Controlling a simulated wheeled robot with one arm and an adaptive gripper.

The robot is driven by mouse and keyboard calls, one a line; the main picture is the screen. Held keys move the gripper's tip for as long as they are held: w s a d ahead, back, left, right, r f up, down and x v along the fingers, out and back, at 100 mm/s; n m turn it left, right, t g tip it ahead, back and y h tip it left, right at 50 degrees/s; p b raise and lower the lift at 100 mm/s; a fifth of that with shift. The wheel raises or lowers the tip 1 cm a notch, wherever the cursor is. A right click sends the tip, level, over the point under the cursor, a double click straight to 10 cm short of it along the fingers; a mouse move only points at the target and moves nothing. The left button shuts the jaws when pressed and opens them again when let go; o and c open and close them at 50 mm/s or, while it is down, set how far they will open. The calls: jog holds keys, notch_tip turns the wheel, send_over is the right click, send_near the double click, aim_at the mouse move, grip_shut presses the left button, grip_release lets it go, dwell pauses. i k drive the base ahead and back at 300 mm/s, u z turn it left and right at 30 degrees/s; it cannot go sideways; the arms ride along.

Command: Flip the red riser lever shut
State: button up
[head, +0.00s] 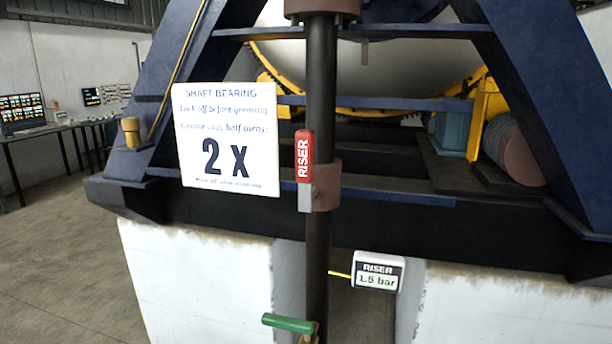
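The red riser lever (304,156) is in the middle of the head view, with "RISER" written along it in white. It stands upright, in line with the dark vertical riser pipe (321,90) and in front of it. Its lower end joins a grey metal piece (305,197) beside a brown valve body (327,187) on the pipe. A small gauge box (377,272) marked "RISER 1.5 bar" sits lower right of the lever. My gripper is not in view.
A green lever (289,323) sticks out left at the pipe's foot. A white sign (228,140) hangs just left of the red lever. Blue frame beams (540,110) and white concrete blocks (200,280) stand behind. A desk (50,128) is far left; floor at left is clear.

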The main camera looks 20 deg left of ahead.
aim_at(304, 140)
jog(key=u, duration=0.3)
jog(key=k, duration=0.75)
jog(key=u, duration=0.6)
jog(key=k, duration=0.6)
jog(key=u, duration=0.75)
jog(key=i, duration=0.65)
jog(key=u, duration=0.65)
jog(key=i, duration=0.4)
